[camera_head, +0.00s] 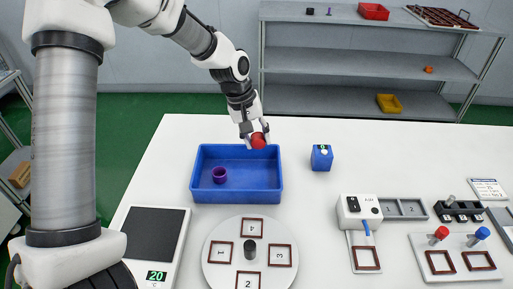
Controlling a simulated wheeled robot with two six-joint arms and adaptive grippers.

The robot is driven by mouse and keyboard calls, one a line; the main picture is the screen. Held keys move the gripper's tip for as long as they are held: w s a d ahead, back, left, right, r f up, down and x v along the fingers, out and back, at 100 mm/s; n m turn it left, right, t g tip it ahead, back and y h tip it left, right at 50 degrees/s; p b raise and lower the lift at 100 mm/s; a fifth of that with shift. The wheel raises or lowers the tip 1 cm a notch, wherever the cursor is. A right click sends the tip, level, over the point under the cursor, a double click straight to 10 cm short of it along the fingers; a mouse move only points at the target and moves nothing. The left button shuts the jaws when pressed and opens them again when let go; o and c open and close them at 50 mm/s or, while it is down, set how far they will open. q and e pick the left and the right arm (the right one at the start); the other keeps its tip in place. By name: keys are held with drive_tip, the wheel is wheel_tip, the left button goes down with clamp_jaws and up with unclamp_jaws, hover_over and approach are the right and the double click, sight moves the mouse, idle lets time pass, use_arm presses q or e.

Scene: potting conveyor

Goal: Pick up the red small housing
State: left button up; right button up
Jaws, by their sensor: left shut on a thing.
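The red small housing (258,141) is a small round red piece. My left gripper (255,135) points down and is shut on it, holding it at the back right edge of the blue bin (234,196) in the head view. The fingers partly hide the housing, and I cannot tell exactly how high above the bin it is. A purple ring-shaped piece (219,174) lies inside the bin at the left. My right gripper is not in view.
A round numbered plate (250,276), a scale (153,233) and a white dispenser (359,209) stand in front. Shelves (350,62) stand behind the table. The table's back right is clear.

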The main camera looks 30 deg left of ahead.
use_arm(q)
drive_tip(key=s+d, duration=0.3)
drive_tip(key=s, duration=0.2)
drive_tip(key=s+d+b, duration=0.1)
drive_tip(key=s+d, duration=0.3)
drive_tip(key=s, duration=0.1)
drive_tip(key=s+d+b, duration=0.1)
drive_tip(key=s+d, duration=0.2)
drive_tip(key=s, duration=0.3)
drive_tip(key=shift+d+f, duration=0.2)
drive_tip(key=shift+d, duration=0.15)
drive_tip(key=shift+s, duration=0.1)
